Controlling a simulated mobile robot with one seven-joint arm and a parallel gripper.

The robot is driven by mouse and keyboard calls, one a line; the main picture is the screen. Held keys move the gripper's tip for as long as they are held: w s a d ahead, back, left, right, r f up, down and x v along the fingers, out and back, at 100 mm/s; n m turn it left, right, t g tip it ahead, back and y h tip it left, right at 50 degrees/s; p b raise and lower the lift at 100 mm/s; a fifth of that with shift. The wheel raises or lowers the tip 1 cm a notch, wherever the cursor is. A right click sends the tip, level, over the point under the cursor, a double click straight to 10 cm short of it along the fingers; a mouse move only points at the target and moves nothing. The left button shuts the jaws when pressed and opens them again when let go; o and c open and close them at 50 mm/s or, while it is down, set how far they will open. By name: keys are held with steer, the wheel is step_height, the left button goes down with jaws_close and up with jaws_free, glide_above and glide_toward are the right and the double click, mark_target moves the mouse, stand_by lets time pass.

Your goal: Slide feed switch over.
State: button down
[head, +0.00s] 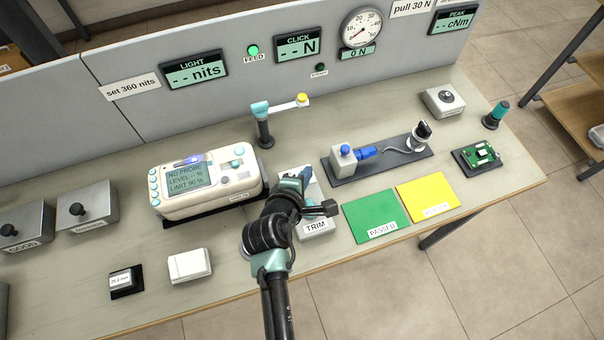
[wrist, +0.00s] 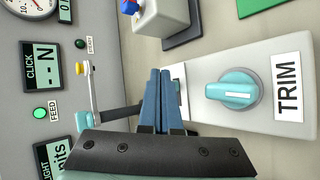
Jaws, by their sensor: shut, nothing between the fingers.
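My gripper (wrist: 163,75) is shut and empty, its blue fingers pressed together. In the head view, my gripper (head: 306,173) is over the far end of the white TRIM box (head: 318,232). In the wrist view the TRIM box (wrist: 215,62) has a teal knob (wrist: 238,90), and the fingertips are beside the box's far end, covering part of it. A small dark piece shows just past the fingertips, too hidden to identify as the feed switch. Contact cannot be told. The FEED lamp (head: 253,50) on the panel glows green; it also shows in the wrist view (wrist: 40,113).
A post with a teal-and-yellow arm (head: 263,128) stands behind the gripper. The meter (head: 210,198) is left of it, reading NO PROBE. A dark plate with a blue-tipped fixture (head: 345,160) is to the right. Green (head: 366,215) and yellow (head: 428,190) mats lie clear.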

steer(key=shift+s+a, duration=0.3)
steer(key=shift+a, duration=0.55)
steer(key=shift+w+d, duration=0.1)
steer(key=shift+d, duration=0.2)
steer(key=shift+r+p, duration=0.1)
steer(key=shift+p, duration=0.2)
steer(key=r+p, duration=0.2)
steer(key=p, duration=0.1)
steer(key=s+r+p, duration=0.1)
steer(key=r+p, duration=0.2)
steer(key=shift+d+r, duration=0.2)
steer(key=shift+r, duration=0.15)
stand_by(0.5)
